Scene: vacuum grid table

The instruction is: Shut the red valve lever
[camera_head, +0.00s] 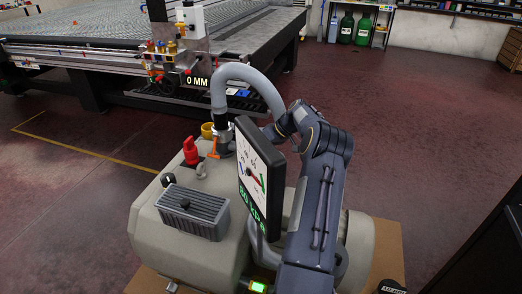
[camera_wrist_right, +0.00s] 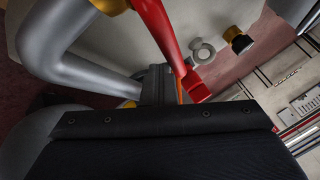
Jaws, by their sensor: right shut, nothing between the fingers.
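In the head view a red handle (camera_head: 190,152) stands on top of the grey pump housing (camera_head: 150,220). An orange-red lever (camera_head: 214,148) sits just right of it at the foot of the grey hose. In the right wrist view a long red bar (camera_wrist_right: 158,28) slants down from the top, with a red block (camera_wrist_right: 195,86) at its lower end. I cannot tell which head-view part the bar is. My right gripper (camera_wrist_right: 158,84) is shut and empty, close beside the bar; contact is unclear. The gauge panel hides it in the head view. My left gripper is out of view.
The gauge panel (camera_head: 250,178) stands between the red handle and my right arm. The grey hose (camera_head: 235,72) arches above the pump. A grey finned box (camera_head: 193,212) sits in front of the handle. The grid table (camera_head: 110,45) is behind, with open floor between.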

